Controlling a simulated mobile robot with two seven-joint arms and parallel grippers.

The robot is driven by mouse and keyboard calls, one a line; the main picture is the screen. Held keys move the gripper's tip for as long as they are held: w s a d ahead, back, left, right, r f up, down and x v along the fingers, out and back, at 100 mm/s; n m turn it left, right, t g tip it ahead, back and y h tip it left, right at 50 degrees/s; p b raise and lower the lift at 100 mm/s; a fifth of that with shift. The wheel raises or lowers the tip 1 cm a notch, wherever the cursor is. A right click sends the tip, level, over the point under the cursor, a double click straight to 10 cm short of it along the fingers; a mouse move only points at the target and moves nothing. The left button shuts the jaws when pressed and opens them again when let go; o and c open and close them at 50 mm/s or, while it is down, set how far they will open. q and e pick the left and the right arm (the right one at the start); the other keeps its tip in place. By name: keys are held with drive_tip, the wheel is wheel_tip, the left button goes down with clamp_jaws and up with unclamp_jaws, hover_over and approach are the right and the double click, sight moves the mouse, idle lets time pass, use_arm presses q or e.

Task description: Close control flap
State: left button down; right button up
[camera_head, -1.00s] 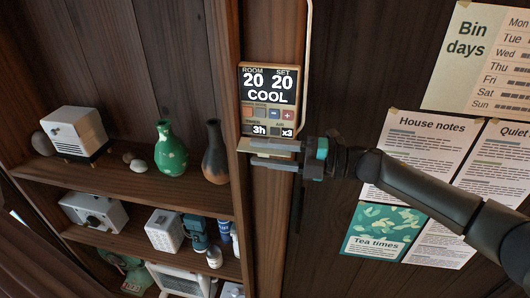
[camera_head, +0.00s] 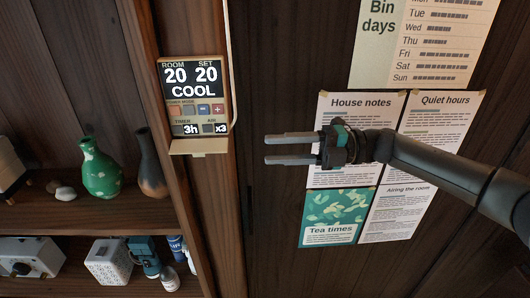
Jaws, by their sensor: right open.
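The wall control panel (camera_head: 193,83) is on the wooden post left of centre. Its screen reads ROOM 20, SET 20 and COOL. The button row and the TIMER 3h and AIR x3 readouts below it are uncovered. The tan control flap (camera_head: 201,147) juts out at the panel's lower edge, folded down and open. My right gripper (camera_head: 268,149) is to the right of the flap and apart from it. Its two grey fingers point left, open and empty. My left gripper is not in view.
A shelf (camera_head: 110,212) at left holds a green vase (camera_head: 101,170), a dark vase (camera_head: 151,165) and several small objects. Paper notices, such as House notes (camera_head: 360,104), hang on the wall behind my right arm. The wall between panel and gripper is clear.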

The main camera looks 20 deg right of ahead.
sight(196, 151)
idle(0.4)
drive_tip(key=w+a+n, duration=0.1)
drive_tip(key=a, duration=0.3)
drive_tip(key=w+a+n, duration=0.1)
drive_tip(key=w+a, duration=0.1)
drive_tip(key=a, duration=0.3)
drive_tip(key=w+a, duration=0.2)
drive_tip(key=a, duration=0.3)
drive_tip(key=shift+f+n, duration=0.3)
drive_tip(key=shift+n, duration=0.1)
drive_tip(key=shift+w+a+f, duration=0.1)
drive_tip(key=shift+w+a, duration=0.05)
drive_tip(key=shift+a, duration=0.4)
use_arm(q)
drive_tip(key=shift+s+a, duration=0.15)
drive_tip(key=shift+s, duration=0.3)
use_arm(e)
drive_tip(key=shift+c, duration=0.4)
clamp_jaws()
